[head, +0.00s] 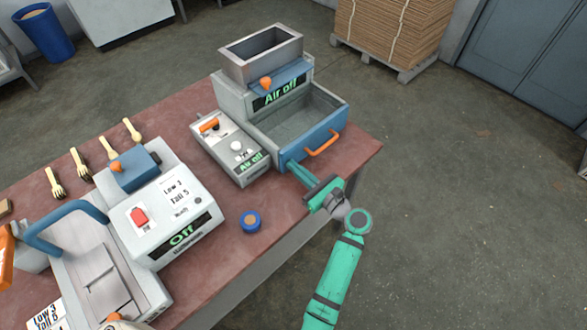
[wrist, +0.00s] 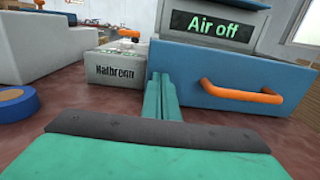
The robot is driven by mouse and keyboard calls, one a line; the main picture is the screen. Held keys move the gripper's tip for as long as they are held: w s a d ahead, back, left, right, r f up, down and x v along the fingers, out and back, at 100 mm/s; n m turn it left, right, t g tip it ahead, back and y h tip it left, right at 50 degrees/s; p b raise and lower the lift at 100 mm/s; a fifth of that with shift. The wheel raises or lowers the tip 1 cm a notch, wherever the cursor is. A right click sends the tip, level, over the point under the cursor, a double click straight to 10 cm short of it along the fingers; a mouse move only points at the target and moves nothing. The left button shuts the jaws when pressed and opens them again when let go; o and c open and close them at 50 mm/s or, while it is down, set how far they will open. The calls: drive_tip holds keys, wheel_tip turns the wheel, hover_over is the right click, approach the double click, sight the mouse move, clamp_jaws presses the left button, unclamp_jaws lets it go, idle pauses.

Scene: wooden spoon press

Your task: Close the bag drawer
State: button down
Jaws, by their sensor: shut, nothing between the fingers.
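The bag drawer (head: 310,140) is pulled out of the grey machine, and its empty inside shows in the head view. It has a blue front and an orange handle (head: 323,144). In the wrist view the blue drawer front (wrist: 200,80) fills the right half, with the handle (wrist: 241,92) on it. My gripper (head: 293,168) is shut and empty. Its green fingers (wrist: 161,95) point at the left end of the drawer front, left of the handle. I cannot tell whether the fingertips touch the front.
A small grey control box (head: 228,148) stands just left of the drawer. A press machine (head: 170,215) with a blue handle stands further left. Wooden forks (head: 80,163) lie at the back left. The floor right of the table is clear.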

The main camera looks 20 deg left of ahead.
drive_tip(key=shift+a+r, duration=0.15)
drive_tip(key=shift+a, duration=0.3)
drive_tip(key=v, duration=1.5)
drive_tip(key=shift+w, duration=0.15)
